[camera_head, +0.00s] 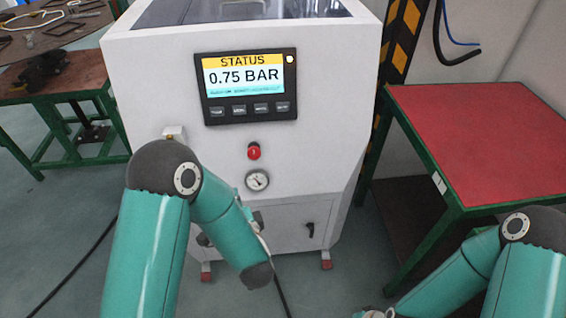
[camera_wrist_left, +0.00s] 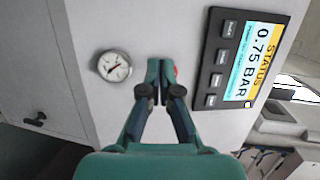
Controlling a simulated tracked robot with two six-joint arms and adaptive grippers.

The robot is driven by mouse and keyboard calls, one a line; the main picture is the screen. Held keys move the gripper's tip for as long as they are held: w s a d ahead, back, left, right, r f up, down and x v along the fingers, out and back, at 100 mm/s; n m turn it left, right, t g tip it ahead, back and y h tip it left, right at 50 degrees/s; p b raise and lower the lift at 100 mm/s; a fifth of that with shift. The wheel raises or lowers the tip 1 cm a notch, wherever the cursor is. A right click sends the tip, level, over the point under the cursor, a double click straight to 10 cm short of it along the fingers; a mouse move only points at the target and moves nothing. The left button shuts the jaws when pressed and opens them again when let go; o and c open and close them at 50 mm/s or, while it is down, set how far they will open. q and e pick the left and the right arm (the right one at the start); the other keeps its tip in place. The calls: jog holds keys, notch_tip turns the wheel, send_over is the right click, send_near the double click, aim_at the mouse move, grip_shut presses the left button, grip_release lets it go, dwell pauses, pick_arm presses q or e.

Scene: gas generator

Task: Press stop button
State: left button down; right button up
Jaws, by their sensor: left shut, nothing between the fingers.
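The red stop button (camera_head: 254,151) sits on the front of the white generator cabinet (camera_head: 330,110), below the status display and above a round gauge. In the left wrist view, only a small red sliver of the button (camera_wrist_left: 176,70) shows beside my fingertips; the rest is hidden behind them. My left gripper (camera_wrist_left: 160,72) is shut and empty, its tips in front of the button. I cannot tell whether they touch it. In the head view, my left arm hides most of that gripper.
The status display (camera_head: 247,86) reads 0.75 BAR, with small buttons under its screen. The gauge (camera_head: 257,181) also shows in the left wrist view (camera_wrist_left: 114,66). A red-topped table (camera_head: 480,130) stands at the right; another table (camera_head: 60,80) stands at the left.

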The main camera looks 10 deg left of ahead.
aim_at(254, 156)
pick_arm(q)
jog(key=d+r+m+t+h+b, duration=0.1)
jog(key=d+h, duration=0.1)
jog(key=d, duration=0.5)
jog(key=shift+w+r+t, duration=0.15)
jog(key=shift+w+t, duration=0.15)
jog(key=shift+w, duration=0.05)
pick_arm(e)
jog(key=shift+f, duration=0.9)
pick_arm(q)
jog(key=p+x, duration=0.2)
jog(key=x, duration=1.1)
jog(key=shift+w+a, duration=0.15)
jog(key=shift+w, duration=0.2)
pick_arm(e)
notch_tip(254, 156, up, 2)
jog(key=shift+r, duration=0.1)
